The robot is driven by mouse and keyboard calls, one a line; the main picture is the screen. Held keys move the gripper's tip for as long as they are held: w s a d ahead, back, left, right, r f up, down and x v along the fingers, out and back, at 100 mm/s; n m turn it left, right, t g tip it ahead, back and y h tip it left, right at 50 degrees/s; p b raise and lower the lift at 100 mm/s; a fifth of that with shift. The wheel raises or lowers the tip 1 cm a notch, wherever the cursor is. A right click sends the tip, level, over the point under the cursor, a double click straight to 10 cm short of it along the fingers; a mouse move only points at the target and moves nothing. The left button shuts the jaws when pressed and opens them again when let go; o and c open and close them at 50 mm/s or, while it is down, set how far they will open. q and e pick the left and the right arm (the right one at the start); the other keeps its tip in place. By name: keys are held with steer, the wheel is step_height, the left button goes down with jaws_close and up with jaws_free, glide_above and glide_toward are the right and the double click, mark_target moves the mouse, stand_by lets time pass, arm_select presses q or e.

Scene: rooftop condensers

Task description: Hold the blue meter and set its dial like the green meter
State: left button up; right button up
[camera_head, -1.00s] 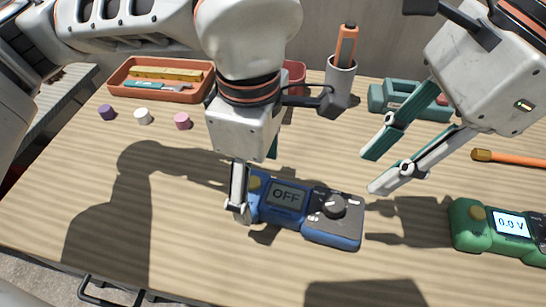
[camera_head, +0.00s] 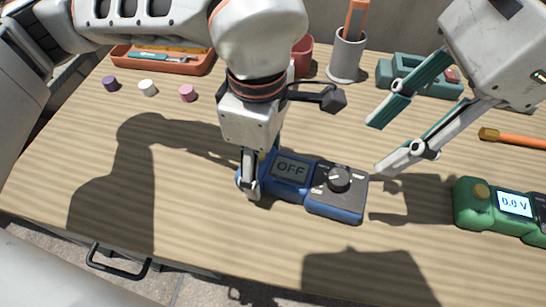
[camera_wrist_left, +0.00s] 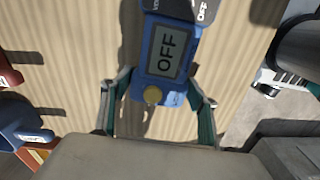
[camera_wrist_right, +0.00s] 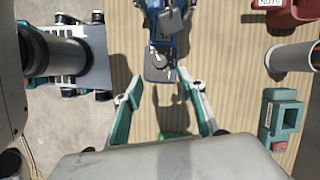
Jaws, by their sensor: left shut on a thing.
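The blue meter (camera_head: 288,188) lies on the table with OFF on its screen and a dark dial (camera_head: 338,179) on its right part. My left gripper (camera_head: 250,190) is shut on its left end; in the left wrist view the fingers stand on either side of the meter (camera_wrist_left: 172,20). My right gripper (camera_head: 377,147) is open and empty, above the table to the right of the meter. In the right wrist view the dial (camera_wrist_right: 160,58) is ahead of its fingers. The green meter (camera_head: 472,208) reads 0.0 V; its dial is mostly cut off by the frame edge.
An orange tray (camera_head: 188,67) with tools, several small coloured pegs (camera_head: 187,93), a grey cup (camera_head: 345,57) and a teal device (camera_head: 400,75) stand at the back. An orange-handled tool (camera_head: 515,138) lies at right. The front middle of the table is clear.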

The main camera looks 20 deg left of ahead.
mark_target(341, 176)
steer(key=a+f+n, duration=0.1)
steer(key=f+n, duration=0.1)
steer(key=f, duration=0.1)
steer(key=a+f+n+g, duration=0.1)
steer(key=f+n, duration=0.1)
steer(key=f, duration=0.1)
steer(key=a+f+n+g, duration=0.1)
steer(key=f, duration=0.1)
steer(key=shift+s+a+f+n+h, duration=0.15)
steer(key=shift+f+n+h, duration=0.15)
steer(key=shift+f+n, duration=0.1)
stand_by(0.7)
steer(key=c, duration=1.1)
